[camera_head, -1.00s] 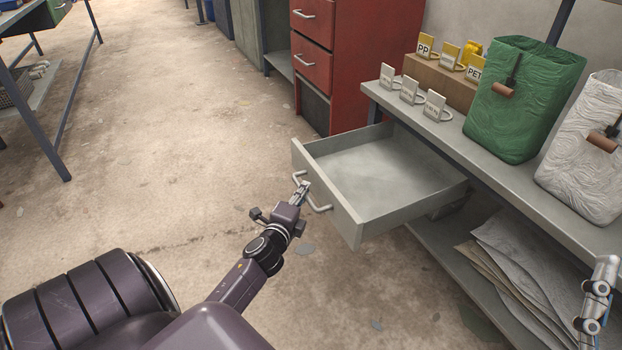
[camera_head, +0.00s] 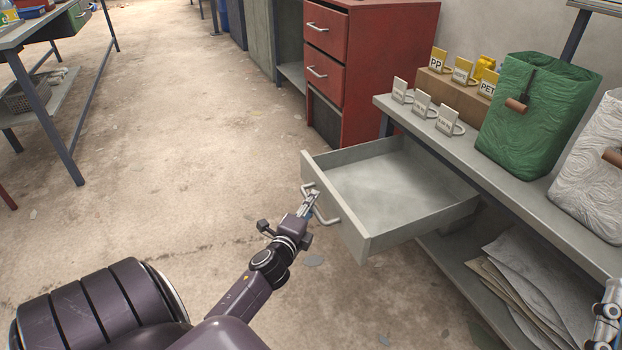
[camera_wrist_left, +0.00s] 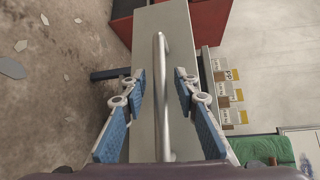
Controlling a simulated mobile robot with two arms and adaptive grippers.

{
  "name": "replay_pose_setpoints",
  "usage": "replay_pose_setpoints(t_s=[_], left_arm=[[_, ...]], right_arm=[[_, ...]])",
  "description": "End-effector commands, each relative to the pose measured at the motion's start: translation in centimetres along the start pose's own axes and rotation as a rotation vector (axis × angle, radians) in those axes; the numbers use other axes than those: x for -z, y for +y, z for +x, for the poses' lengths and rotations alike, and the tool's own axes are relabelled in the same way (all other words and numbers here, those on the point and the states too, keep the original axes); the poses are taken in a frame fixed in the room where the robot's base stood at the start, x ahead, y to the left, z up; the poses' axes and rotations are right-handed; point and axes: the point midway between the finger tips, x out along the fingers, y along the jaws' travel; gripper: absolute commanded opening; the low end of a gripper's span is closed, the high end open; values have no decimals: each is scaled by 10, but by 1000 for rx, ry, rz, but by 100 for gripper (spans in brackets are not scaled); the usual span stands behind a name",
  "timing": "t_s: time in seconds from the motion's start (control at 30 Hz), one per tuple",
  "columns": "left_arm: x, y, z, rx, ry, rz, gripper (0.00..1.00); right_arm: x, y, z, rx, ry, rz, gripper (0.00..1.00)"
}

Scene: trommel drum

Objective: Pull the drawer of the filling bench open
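The filling bench's grey drawer (camera_head: 398,185) stands pulled well out from under the bench top (camera_head: 545,208), and it looks empty inside. Its bar handle (camera_head: 327,208) is on the drawer front. My left gripper (camera_head: 314,196) is at this handle. In the left wrist view the handle (camera_wrist_left: 161,95) runs between the two blue-padded fingers of my left gripper (camera_wrist_left: 160,80). The fingers are apart, with a gap showing on each side of the bar. My right gripper (camera_head: 606,318) is cut off at the right edge, and its opening is unclear.
Labelled tags, a green bag (camera_head: 530,115) and a white bag (camera_head: 595,165) stand on the bench. Flat sacks (camera_head: 520,280) lie on its lower shelf. A red cabinet (camera_head: 375,70) stands beyond the drawer. A table (camera_head: 45,25) is at the far left. The floor between is clear.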

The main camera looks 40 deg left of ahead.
Motion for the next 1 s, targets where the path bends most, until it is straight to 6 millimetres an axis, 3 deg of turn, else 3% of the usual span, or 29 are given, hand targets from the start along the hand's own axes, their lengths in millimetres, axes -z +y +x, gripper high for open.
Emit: replay_pose_setpoints(t_s=[0.17,0.6,0.8,1.0], left_arm=[[0,2,-18,-2,0,-1,28],[0,2,-103,-4,-2,-1,28],[0,1,-118,-1,-1,0,28],[0,0,-120,-1,-1,0,28]], right_arm=[[0,0,0,0,0,0,54],[0,0,0,0,-2,0,54],[-1,0,0,0,-2,0,54],[-1,0,0,0,-2,0,54]])
